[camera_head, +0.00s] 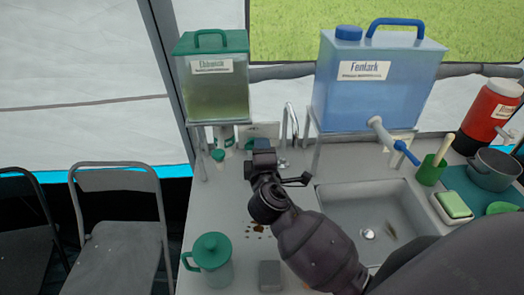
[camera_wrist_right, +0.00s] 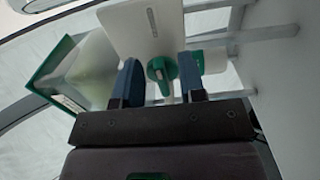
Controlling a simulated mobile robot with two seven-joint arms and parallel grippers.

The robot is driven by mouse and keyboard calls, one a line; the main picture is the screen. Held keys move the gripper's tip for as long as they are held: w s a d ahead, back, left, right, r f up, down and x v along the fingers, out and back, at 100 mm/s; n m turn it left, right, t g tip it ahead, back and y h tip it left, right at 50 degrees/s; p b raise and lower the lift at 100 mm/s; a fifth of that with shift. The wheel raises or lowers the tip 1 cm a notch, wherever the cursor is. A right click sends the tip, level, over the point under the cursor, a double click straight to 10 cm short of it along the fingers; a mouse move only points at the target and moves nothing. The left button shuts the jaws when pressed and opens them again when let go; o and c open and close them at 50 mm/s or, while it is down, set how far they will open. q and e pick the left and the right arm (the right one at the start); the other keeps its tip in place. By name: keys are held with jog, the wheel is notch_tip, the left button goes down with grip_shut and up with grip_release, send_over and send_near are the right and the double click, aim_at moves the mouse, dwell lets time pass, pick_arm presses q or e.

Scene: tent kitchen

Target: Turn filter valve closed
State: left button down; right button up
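The filter valve (camera_wrist_right: 161,68), a green handle on a small white pipe, shows in the right wrist view in front of a white panel (camera_wrist_right: 143,27). My right gripper (camera_wrist_right: 160,82) is open, with one blue finger on each side of the valve in that picture. I cannot tell whether the fingers touch it. In the head view my right gripper (camera_head: 262,150) is under and to the right of the green-lidded tank (camera_head: 218,98), hiding most of the valve area. A green knob (camera_head: 218,155) shows below that tank. My left gripper is not in view.
A blue tank (camera_head: 375,85) with a tap (camera_head: 392,140) stands above the sink (camera_head: 372,212). A faucet (camera_head: 291,130) rises behind my gripper. A green-lidded jug (camera_head: 211,258) and a grey block (camera_head: 270,276) stand on the near counter. A red dispenser (camera_head: 487,115) is far right.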

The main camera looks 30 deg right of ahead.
jog(key=shift+s, duration=0.1)
jog(key=b+v, duration=0.1)
jog(key=v, duration=0.9)
jog(key=shift+s+a, duration=0.2)
jog(key=shift+s, duration=0.1)
